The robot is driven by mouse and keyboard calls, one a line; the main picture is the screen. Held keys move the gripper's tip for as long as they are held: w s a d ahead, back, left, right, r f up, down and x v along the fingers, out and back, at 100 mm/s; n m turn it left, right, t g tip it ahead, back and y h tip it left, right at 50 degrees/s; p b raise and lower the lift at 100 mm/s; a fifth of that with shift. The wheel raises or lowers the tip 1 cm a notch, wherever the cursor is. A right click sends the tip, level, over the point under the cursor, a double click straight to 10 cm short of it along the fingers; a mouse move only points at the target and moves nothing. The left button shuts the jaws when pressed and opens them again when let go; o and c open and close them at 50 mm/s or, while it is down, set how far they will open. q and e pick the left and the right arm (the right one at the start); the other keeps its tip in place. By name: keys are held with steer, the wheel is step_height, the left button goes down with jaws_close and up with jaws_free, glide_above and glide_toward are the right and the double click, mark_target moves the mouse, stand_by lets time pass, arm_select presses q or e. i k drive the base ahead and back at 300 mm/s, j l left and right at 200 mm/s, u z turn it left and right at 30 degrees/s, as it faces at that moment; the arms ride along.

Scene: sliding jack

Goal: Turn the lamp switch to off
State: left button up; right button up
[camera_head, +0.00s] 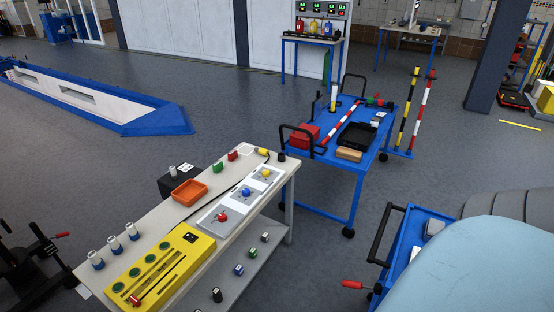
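No switch can be surely told as the lamp switch. On the pale workbench (150,222), three plates carry a red knob (222,216), a blue knob (246,192) and a yellow knob (266,173). A yellow panel (165,262) at the bench's near end has several green round parts, slots, a red-handled part (135,300) and a small black plate (190,237). The knobs' settings are too small to read. No lit lamp can be made out for certain. Neither of my grippers shows.
An orange tray (189,192) and several small jars stand on the bench. A blue trolley (345,165) with a red box (304,136) stands behind it. Another blue cart (404,250) is at the lower right. Open floor (90,180) lies left of the bench.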

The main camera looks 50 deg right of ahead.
mark_target(223, 217)
steer(key=z, duration=1.25)
